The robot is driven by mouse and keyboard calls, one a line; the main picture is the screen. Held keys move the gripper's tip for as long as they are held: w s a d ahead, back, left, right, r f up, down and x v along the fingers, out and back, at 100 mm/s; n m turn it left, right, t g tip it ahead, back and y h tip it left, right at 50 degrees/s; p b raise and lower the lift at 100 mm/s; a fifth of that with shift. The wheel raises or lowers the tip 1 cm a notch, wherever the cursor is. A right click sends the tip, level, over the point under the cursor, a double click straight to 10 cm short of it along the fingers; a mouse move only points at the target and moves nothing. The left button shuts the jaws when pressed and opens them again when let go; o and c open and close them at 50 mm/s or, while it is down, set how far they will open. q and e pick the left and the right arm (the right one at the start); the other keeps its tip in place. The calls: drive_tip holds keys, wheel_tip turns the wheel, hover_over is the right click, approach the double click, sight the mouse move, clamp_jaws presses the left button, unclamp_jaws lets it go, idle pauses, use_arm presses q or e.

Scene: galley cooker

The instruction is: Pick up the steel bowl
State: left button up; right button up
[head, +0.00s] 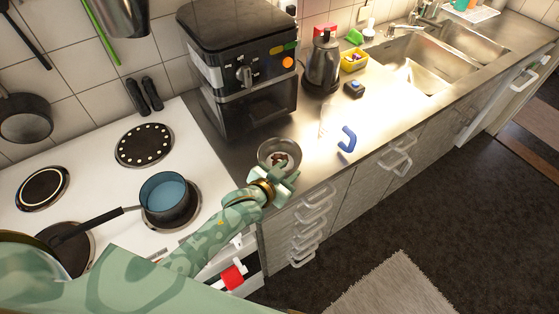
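The steel bowl (264,149) stands on the steel counter, in front of the black coffee machine and just right of the white stove top. Something small and reddish-brown shows inside it. My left gripper (284,180) is at the near side of the bowl, overlapping its near rim in the head view. Its fingers are small and partly hidden, so I cannot tell whether they touch the rim or how far apart they are. My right gripper is not in view.
The coffee machine (238,70) stands close behind the bowl. A blue hook-shaped thing (347,139) lies to its right. A kettle (322,64) and a sink (418,78) are farther right. A pot with blue contents (168,193) sits on the stove to the left.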

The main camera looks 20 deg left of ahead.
use_arm(q)
drive_tip(key=b+x, duration=0.1)
drive_tip(key=x, duration=0.3)
drive_tip(key=shift+w+f, duration=0.1)
clamp_jaws()
